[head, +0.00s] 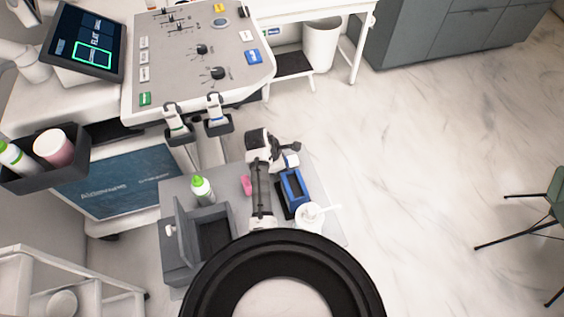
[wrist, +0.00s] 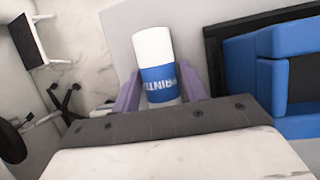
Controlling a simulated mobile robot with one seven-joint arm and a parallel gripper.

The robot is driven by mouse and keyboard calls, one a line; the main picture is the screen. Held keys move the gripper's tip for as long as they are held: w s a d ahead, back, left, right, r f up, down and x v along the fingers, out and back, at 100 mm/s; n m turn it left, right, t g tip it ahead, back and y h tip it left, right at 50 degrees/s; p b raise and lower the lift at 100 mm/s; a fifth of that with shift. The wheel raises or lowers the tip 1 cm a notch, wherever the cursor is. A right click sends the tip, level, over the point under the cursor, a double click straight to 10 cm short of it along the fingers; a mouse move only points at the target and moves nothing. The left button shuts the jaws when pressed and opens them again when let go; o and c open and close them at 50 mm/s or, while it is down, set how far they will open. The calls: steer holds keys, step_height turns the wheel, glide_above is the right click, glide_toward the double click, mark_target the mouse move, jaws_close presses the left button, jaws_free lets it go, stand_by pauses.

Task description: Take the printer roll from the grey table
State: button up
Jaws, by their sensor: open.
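The printer roll (wrist: 154,48) is a white cylinder with a blue label that shows part of the word PRINTER in the wrist view. My gripper (wrist: 159,72) is open, with one purple finger on each side of the roll. I cannot tell whether either finger touches it. The lower end of the roll is hidden behind the gripper body. The grey table (head: 222,184) is below my arm in the head view. There, my arm hides part of the tabletop, and I cannot clearly make out the roll.
A blue box-like holder (head: 294,186) stands close to the right of my arm. A control console (head: 170,75) stands behind.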

steer(key=shift+f, duration=0.1)
stand_by(0.4)
steer(key=c, duration=0.7)
